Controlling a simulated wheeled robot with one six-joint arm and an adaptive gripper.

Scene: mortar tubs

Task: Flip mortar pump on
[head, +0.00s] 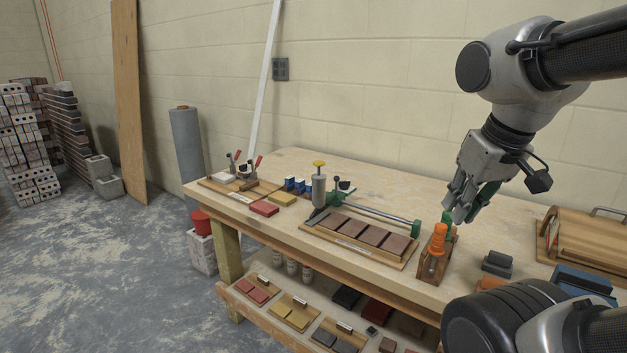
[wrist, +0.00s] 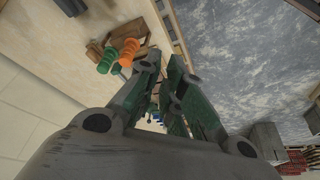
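I cannot make out anything that is clearly a mortar pump or its switch.
A wooden holder with orange-handled (head: 438,240) and green-handled tools stands below my gripper. A board with brown tiles (head: 368,233) and a clamp lies left of it. Dark blocks (head: 497,263) lie right. The floor there is open.

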